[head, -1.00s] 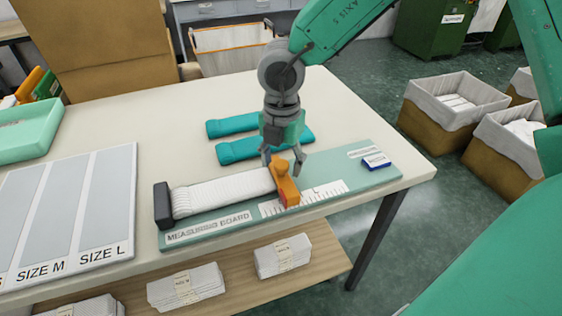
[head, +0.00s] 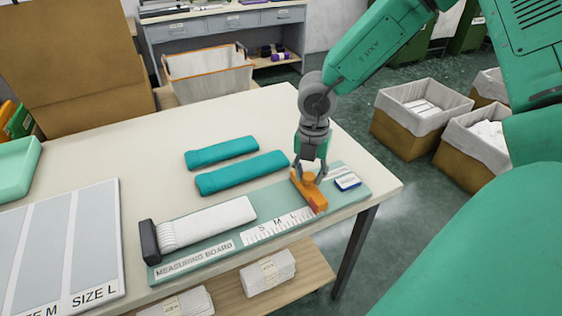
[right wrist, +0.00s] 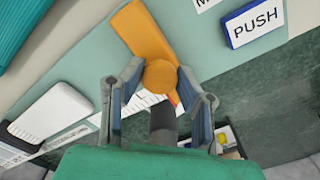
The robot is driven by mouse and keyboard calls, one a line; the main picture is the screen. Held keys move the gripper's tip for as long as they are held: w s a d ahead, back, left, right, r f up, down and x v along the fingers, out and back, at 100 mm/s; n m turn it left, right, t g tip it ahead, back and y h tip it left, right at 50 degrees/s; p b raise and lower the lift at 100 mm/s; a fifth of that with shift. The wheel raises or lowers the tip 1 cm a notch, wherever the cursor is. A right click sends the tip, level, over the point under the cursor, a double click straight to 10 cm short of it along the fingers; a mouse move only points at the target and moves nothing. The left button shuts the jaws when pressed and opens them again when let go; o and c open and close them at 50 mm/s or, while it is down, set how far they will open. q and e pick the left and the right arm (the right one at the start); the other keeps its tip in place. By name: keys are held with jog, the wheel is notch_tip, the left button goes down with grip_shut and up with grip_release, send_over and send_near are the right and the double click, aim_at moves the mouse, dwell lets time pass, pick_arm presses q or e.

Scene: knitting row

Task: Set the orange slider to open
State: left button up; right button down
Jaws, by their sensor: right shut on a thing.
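The orange slider (head: 308,192) stands across the green measuring board (head: 185,258), near the board's right end, past the S M L scale. My right gripper (head: 309,175) is shut on the slider's round knob from above. In the right wrist view the knob (right wrist: 160,75) lies between my right gripper's fingers (right wrist: 158,92). A white sock-like knit piece (head: 208,222) lies on the board at the left, against a dark end block (head: 149,242), apart from the slider. My left gripper is not in view.
A blue-edged block (head: 347,183) marked PUSH in the right wrist view (right wrist: 254,22) sits just right of the slider. Two teal knit pieces (head: 240,172) lie behind the board. A size chart (head: 60,240) lies at the left. Bins (head: 420,110) stand beyond the table.

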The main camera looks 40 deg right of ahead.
jog(key=shift+s+d, duration=0.1)
jog(key=shift+d, duration=0.75)
jog(key=shift+a, duration=0.25)
jog(key=c, duration=1.2)
grip_release()
jog(key=shift+r, duration=0.1)
jog(key=shift+d, duration=0.35)
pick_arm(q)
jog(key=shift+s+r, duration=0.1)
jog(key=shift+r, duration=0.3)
pick_arm(e)
notch_tip(320, 180, up, 12)
jog(key=shift+d+f, duration=0.15)
jog(key=shift+f, duration=0.05)
jog(key=shift+a, duration=0.2)
jog(key=shift+s, duration=0.1)
